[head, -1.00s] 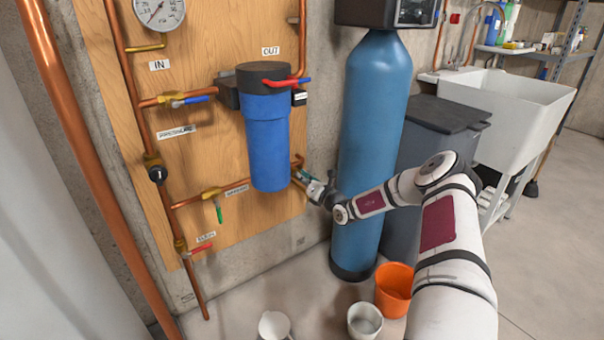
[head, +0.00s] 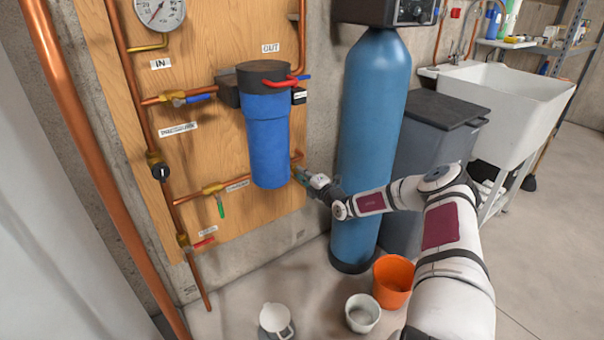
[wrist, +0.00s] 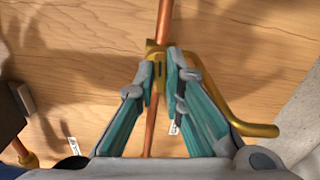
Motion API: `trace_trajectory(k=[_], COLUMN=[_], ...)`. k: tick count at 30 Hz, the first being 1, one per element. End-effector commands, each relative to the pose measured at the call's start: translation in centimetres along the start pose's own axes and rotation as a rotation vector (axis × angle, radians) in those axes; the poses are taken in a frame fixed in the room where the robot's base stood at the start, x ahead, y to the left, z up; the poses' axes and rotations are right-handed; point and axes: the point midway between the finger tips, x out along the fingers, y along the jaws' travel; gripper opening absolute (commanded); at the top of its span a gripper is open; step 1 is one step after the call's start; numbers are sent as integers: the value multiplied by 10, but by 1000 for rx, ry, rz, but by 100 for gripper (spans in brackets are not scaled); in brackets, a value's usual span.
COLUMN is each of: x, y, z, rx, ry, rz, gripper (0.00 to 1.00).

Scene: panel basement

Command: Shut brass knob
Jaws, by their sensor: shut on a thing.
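My gripper (head: 303,177) is at the lower right of the blue filter housing, by the copper pipe at the edge of the wooden panel. In the wrist view my gripper (wrist: 163,66) has its two teal fingers close together on either side of a brass fitting. It is shut on the brass knob (wrist: 159,69), a narrow piece that shows between the fingertips. A curved brass spout (wrist: 240,122) extends to the right behind the right finger. The fingers hide much of the fitting, and the knob's angle is hard to tell.
The blue filter housing (head: 268,140) hangs close to the left of my gripper. A tall blue tank (head: 375,110) stands to the right. An orange bucket (head: 393,282), a white pot (head: 362,314) and a white jug (head: 276,318) are on the floor below.

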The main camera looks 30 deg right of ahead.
Motion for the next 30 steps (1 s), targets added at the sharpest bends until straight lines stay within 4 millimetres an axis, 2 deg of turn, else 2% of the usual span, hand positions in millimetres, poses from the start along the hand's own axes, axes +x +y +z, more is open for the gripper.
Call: trace_trajectory(k=[9,25,26,28,30], x=[0,0,0,0,0], y=[-1,-2,-2,-2,-1], z=[0,0,0,0,0], rx=[117,142,142,141,140], ry=[0,-1,-1,-1,-1], rz=[-1,-2,-2,-2,-2], gripper=[0,0,15,30,30])
